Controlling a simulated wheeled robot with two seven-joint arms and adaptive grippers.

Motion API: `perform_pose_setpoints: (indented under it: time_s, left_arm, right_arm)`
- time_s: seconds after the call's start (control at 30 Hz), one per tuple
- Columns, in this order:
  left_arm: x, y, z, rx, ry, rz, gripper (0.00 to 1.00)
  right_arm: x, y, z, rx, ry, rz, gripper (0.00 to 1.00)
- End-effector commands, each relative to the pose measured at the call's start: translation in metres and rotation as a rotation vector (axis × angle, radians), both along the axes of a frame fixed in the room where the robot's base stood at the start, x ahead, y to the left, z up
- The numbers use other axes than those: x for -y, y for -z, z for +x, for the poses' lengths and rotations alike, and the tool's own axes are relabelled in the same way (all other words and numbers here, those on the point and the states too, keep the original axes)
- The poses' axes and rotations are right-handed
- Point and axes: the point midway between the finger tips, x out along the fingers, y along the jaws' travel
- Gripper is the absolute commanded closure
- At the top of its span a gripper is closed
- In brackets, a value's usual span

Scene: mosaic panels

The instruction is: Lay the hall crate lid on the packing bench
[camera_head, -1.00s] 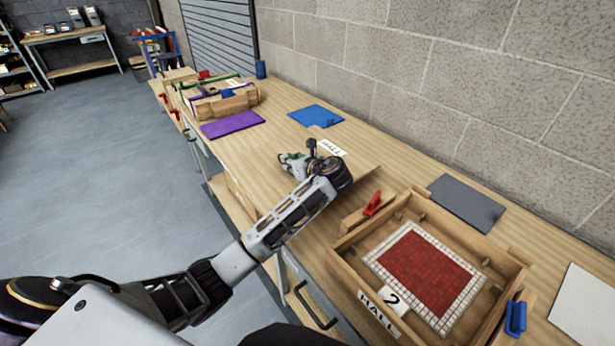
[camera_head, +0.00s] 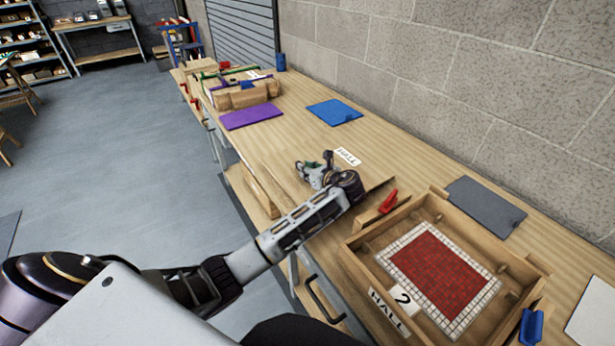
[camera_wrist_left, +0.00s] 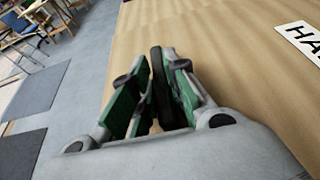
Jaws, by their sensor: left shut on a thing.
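The hall crate lid (camera_head: 325,200) is a flat wooden panel in nearly the bench's colour, with a white HALL label (camera_head: 347,156) on top. The label shows partly in the left wrist view (camera_wrist_left: 301,38). My left gripper (camera_head: 318,170) is over the lid beside the label. In the left wrist view its green-padded fingers (camera_wrist_left: 150,95) are shut on the lid; the gripped part is mostly hidden. The lid is over the packing bench (camera_head: 275,143), near the crate. I cannot tell whether it touches the top. My right gripper is not in view.
The open HALL crate (camera_head: 362,268) holds a red mosaic with a white border. Red (camera_head: 389,201) and blue (camera_head: 531,326) clamps are at its sides. A grey pad (camera_head: 485,207) lies behind it. Purple (camera_head: 250,117) and blue (camera_head: 333,112) mats lie farther along, before another crate (camera_head: 245,95).

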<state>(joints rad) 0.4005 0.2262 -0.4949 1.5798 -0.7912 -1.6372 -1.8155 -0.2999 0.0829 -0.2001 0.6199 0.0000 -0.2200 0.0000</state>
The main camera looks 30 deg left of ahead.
Motion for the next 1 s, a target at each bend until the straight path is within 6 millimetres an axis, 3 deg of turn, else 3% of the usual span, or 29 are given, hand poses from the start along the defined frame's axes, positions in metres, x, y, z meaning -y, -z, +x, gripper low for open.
perform_pose_setpoints:
  time_s: [0.23, 0.53, 0.57, 0.7, 1.0]
  left_arm:
    - [0.0, 0.022, 0.001, 0.004, 0.0, 0.0, 1.0]
    - [0.0, 0.026, 0.001, 0.005, 0.001, 0.001, 1.0]
    - [0.0, 0.028, 0.0, 0.0, 0.001, 0.0, 0.83]
    - [0.0, 0.028, 0.0, 0.0, 0.001, 0.0, 0.65]
    - [0.0, 0.027, 0.0, 0.0, 0.001, 0.0, 0.63]
  right_arm:
    - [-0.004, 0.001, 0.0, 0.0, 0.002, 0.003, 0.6]
    - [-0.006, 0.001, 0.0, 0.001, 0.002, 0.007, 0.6]
    - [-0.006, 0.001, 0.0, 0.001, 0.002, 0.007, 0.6]
    - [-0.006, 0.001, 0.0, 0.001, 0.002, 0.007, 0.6]
    - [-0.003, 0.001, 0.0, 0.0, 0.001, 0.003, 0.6]
